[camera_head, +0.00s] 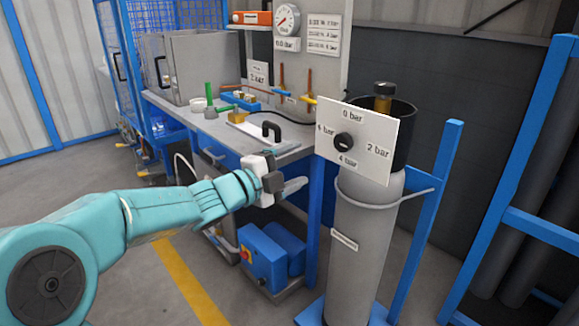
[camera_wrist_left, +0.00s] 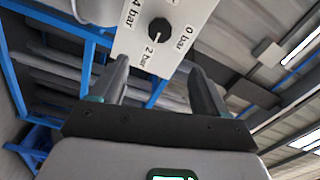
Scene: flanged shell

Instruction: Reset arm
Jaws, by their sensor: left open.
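My left arm (camera_head: 150,215) comes in from the left of the head view. Its gripper (camera_head: 292,188) is in front of the workbench, left of the grey gas cylinder (camera_head: 358,245), and apart from it. In the left wrist view the left gripper (camera_wrist_left: 160,85) has its two fingers spread with nothing between them. Beyond the fingertips is a white dial plate with a black knob (camera_wrist_left: 158,29). The same plate (camera_head: 373,117) with its knob (camera_head: 343,140) is fixed at the cylinder's top in the head view. My right gripper is in neither view.
A workbench (camera_head: 215,124) with a black handle, small tools and valves stands behind the gripper. A pressure gauge (camera_head: 287,20) is on the panel above. A blue compressor (camera_head: 265,258) sits below the bench. Blue frames (camera_head: 545,232) stand at the right.

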